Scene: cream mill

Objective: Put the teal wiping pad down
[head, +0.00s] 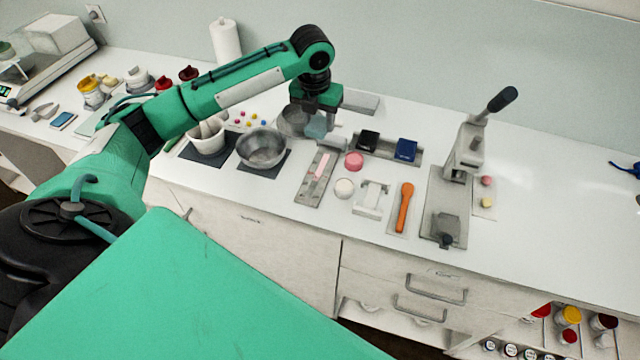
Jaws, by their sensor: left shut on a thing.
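My left gripper (317,112) points down over the white counter, behind the metal bowl and the row of small tools. It is shut on the teal wiping pad (316,127), a small pale teal block showing just below the jaws. I cannot tell whether the pad touches the counter or hangs a little above it. My right gripper is not in view.
A metal bowl (262,148) and a white mortar (207,136) stand left of the gripper. A tray with black and blue blocks (406,150) lies to its right, and a lever press (465,150) stands farther right. The counter's far right is mostly clear.

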